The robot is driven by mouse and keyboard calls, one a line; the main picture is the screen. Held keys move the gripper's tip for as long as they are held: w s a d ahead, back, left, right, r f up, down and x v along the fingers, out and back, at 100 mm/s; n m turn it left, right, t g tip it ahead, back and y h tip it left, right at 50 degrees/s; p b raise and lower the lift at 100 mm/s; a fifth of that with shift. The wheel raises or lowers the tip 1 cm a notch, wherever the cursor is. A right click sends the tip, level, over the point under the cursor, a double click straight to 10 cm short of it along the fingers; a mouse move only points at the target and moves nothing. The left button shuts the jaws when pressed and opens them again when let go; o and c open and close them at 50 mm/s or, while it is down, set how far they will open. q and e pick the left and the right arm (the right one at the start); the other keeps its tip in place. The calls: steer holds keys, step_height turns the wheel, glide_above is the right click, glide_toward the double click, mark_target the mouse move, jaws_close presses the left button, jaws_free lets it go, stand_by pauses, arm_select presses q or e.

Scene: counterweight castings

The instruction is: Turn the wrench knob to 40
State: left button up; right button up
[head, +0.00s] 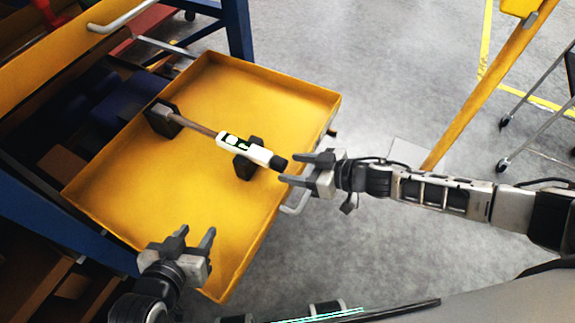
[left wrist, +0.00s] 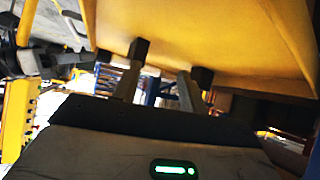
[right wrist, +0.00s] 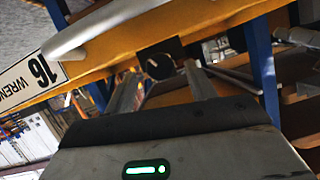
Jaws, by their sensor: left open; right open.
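A torque wrench (head: 245,149) with a white body and brown-grey shaft lies across the yellow drawer on dark supports. Its black knob (head: 278,163) is at the end nearest the drawer front. My right gripper (head: 289,168) is open, with its fingertips right by the knob; contact is not clear. In the right wrist view a dark round end, apparently the knob (right wrist: 160,59), shows between the open fingers. The scale reading is too small to make out. My left gripper (head: 196,233) is open and empty above the drawer's near corner, away from the wrench.
The open yellow drawer (head: 115,203) has raised walls and a silver handle (head: 297,201) below my right gripper. Its front label (right wrist: 28,82) shows upside down. Blue cabinet posts (head: 237,28) stand behind. A yellow post (head: 490,85) and a wheeled cart stand right; the drawer floor is mostly bare.

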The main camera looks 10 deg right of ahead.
steer(key=shift+x, duration=1.3)
steer(key=c, duration=1)
steer(key=shift+o, duration=0.2)
steer(key=shift+s+n+t+h+p, duration=0.15)
steer(key=shift+n+t+h+p, duration=0.35)
steer(key=shift+n, duration=0.5)
steer(key=shift+n+t+h+b, duration=0.45)
steer(key=shift+n+t, duration=0.45)
steer(key=shift+n, duration=0.4)
